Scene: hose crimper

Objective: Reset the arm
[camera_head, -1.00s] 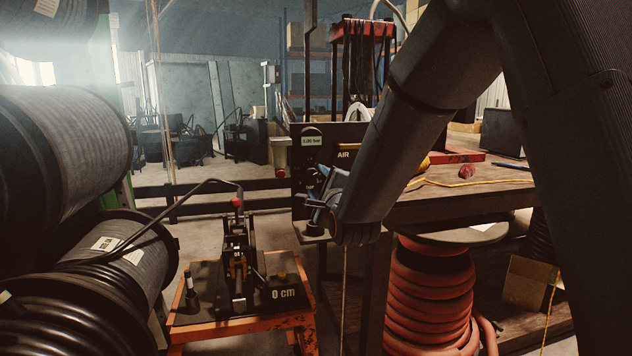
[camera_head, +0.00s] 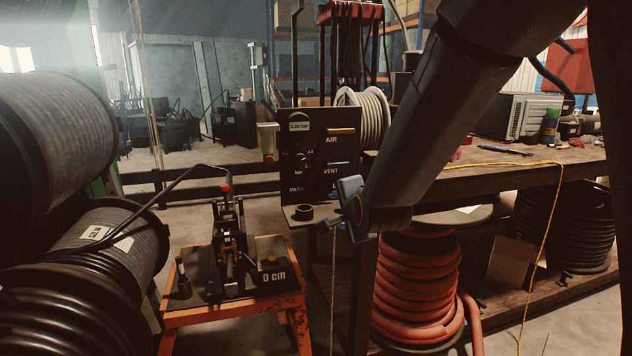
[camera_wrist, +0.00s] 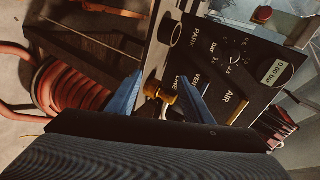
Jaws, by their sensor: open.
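My arm reaches down from the upper right in the head view. My gripper (camera_head: 350,212) is in front of the black air panel (camera_head: 316,170), by its lower right edge. In the wrist view the two blue fingers of my gripper (camera_wrist: 158,96) are spread apart. A small brass-coloured fitting (camera_wrist: 166,92) shows between them, and I cannot tell how far beyond them it lies. The panel also shows in the wrist view (camera_wrist: 240,75), tilted, with AIR and VENT labels and a 0.00 bar display.
A crimper (camera_head: 229,245) stands on an orange stand (camera_head: 185,318), left of my gripper. A workbench (camera_head: 480,178) is at the right, with a red hose coil (camera_head: 418,290) below. Large hose reels (camera_head: 55,150) fill the left side. Some floor is open behind the crimper.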

